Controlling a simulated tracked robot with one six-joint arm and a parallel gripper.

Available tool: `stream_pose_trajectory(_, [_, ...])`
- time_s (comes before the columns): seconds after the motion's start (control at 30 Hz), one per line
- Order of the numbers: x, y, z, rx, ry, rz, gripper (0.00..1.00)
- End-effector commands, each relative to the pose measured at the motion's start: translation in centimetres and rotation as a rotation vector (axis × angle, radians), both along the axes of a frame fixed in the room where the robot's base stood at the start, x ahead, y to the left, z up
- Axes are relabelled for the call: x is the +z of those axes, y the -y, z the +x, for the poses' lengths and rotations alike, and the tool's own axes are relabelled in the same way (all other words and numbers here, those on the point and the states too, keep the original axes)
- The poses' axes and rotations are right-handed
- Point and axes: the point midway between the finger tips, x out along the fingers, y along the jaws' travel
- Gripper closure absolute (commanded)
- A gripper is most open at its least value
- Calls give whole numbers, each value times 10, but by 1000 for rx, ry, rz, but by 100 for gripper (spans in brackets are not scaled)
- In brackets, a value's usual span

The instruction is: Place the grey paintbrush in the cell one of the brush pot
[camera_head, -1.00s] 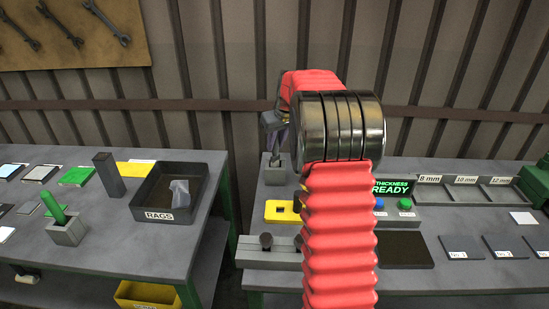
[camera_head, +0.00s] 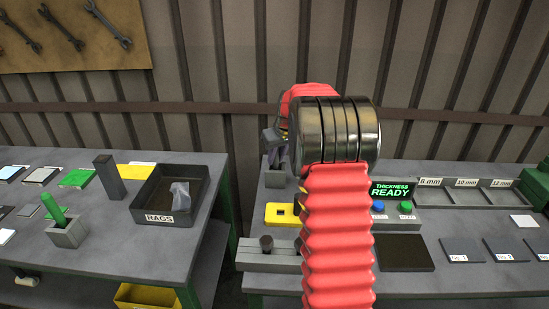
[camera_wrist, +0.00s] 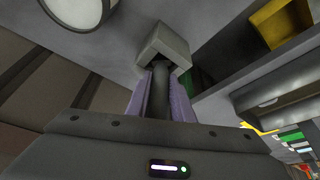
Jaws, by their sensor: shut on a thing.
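My gripper (camera_wrist: 160,95) is shut on the dark grey handle of the grey paintbrush (camera_wrist: 160,80), between two purple-grey fingers. The far end of the handle meets the opening of a square grey pot (camera_wrist: 168,44) in the wrist view. I cannot tell how deep it goes. In the head view, this grey pot (camera_head: 274,180) stands at the left back of the right bench, and my gripper (camera_head: 278,160) is low over it. The brush is mostly hidden there. No cell label is legible.
A yellow plate (camera_head: 283,214) and a grey bar with dark knobs (camera_head: 268,257) lie close in front of the pot. A thickness display (camera_head: 390,190) stands right of my arm. The rags tray (camera_head: 158,217) and a green-handled item in a grey block (camera_head: 66,235) are on the left bench.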

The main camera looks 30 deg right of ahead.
Motion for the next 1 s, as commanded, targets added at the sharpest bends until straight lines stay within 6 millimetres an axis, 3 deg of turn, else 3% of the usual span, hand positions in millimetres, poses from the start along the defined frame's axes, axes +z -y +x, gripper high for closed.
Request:
stream_pose_trajectory(0.03, [0,0,0,0,0,0,100])
stream_pose_trajectory(0.07, [0,0,0,0,0,0,77])
stream_pose_trajectory(0.3, [0,0,0,-1,0,0,60])
stream_pose_trajectory(0.67, [5,0,-2,-1,0,0,60])
stream_pose_trajectory(1.0, [46,-1,-19,-1,3,-1,60])
